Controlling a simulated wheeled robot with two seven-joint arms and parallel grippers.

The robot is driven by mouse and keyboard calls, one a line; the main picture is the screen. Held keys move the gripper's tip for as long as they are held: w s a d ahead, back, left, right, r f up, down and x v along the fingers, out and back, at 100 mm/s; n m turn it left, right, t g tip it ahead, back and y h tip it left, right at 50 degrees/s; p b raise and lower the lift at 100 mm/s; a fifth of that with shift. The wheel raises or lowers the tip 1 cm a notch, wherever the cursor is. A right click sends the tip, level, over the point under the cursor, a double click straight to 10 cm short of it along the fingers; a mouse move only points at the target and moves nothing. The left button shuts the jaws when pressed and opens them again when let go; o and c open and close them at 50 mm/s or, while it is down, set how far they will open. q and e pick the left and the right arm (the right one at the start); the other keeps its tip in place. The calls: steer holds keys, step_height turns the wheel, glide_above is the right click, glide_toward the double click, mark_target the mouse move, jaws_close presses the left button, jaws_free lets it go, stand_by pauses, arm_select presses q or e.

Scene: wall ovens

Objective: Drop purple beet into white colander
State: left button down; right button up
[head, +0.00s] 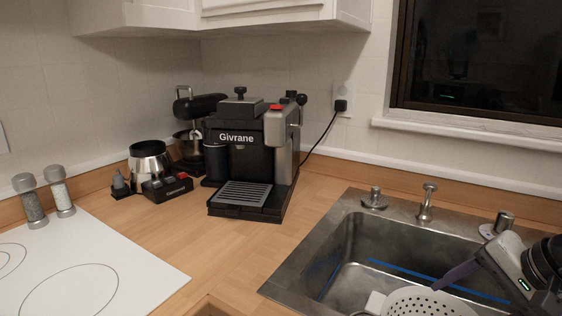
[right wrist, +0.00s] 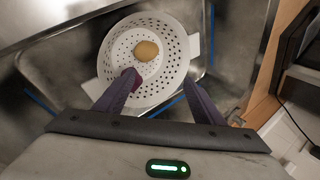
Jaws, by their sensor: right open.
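The white colander (right wrist: 113,48) with round holes sits in the sink in the right wrist view; its rim also shows at the bottom of the head view (head: 432,304). A tan, rounded item (right wrist: 146,50) lies inside it. My right gripper (right wrist: 160,78) is open above the colander, its two dark purple fingers spread apart. It also shows in the head view (head: 456,277), over the colander's edge. My left gripper is not in view.
The metal sink (head: 340,240) has raised walls and taps (head: 427,203) along its back. A coffee machine (head: 250,150) stands on the wooden counter, with a white cooktop (head: 110,262) at left. The counter between cooktop and sink is clear.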

steer(key=v, duration=1)
